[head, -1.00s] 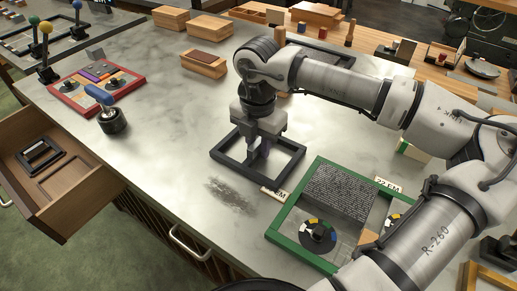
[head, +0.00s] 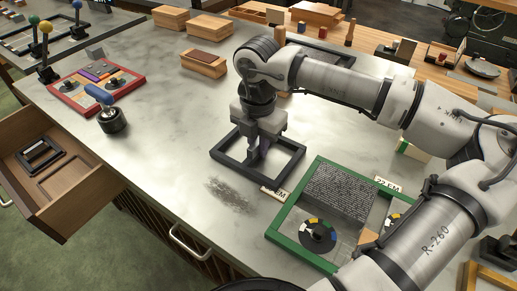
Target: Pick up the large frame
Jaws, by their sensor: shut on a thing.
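The large frame (head: 229,173) is a dark, empty rectangular frame lying flat on the grey stone worktop, left of a green tray. The fingertips and the exact grip point are partly hidden by the gripper body. A smaller dark frame (head: 28,161) lies in the open wooden drawer at the left.
The green tray (head: 283,224) with a block of type and a round dial stands right of the frame, close to it. A small label (head: 274,192) lies between them. A blue-handled tool (head: 112,122), red tray (head: 137,80) and wooden boxes (head: 204,66) stand farther off.

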